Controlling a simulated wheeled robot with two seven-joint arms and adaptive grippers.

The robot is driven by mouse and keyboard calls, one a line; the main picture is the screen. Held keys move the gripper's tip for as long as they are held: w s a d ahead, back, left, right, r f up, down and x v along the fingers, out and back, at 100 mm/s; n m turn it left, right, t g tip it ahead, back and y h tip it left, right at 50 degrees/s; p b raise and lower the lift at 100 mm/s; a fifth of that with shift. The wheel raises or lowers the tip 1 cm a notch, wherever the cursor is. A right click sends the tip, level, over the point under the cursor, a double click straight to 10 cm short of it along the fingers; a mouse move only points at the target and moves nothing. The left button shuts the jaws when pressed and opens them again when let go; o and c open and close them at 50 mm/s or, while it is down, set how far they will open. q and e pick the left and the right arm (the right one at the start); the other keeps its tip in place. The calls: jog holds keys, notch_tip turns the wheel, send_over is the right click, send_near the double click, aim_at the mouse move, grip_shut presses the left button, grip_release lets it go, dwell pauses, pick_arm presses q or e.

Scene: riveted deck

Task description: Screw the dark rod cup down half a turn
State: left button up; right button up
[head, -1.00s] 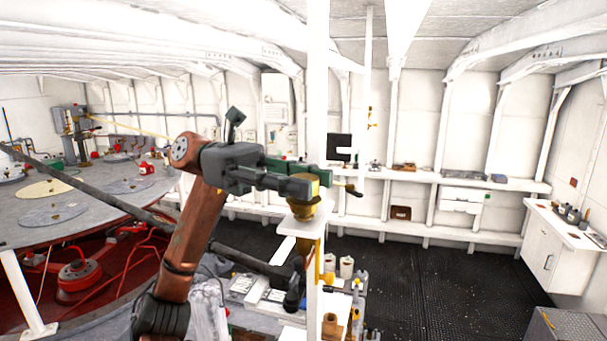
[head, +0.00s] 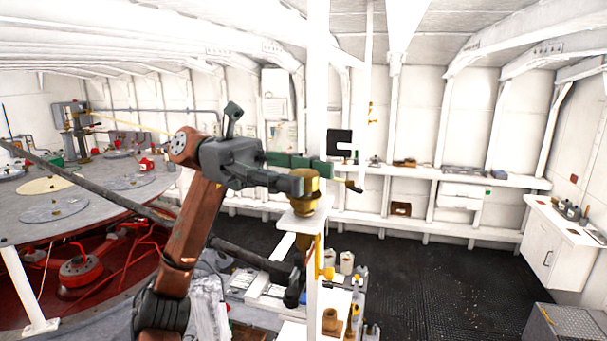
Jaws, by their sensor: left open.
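A brass-coloured cup (head: 307,205) stands upright on a white bracket beside the white post. It is the only cup-like fitting at my gripper, and I cannot tell whether it is the dark rod cup. My left gripper (head: 308,175) is open at the top of the cup. Its green finger lies along the far side and its grey finger along the near side, hiding part of the cup. I cannot tell whether either finger touches it. A small brass piece with a dark tip (head: 353,187) sticks out to the right. My right gripper is out of view.
The white post (head: 318,80) rises close beside the cup. A long dark bar (head: 140,208) slants below my left arm. A large round grey table (head: 100,200) fills the left. Shelves line the back wall.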

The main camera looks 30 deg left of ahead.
pick_arm(q)
jog(key=w+a, duration=0.1)
jog(key=a, duration=1)
jog(key=shift+a, duration=0.35)
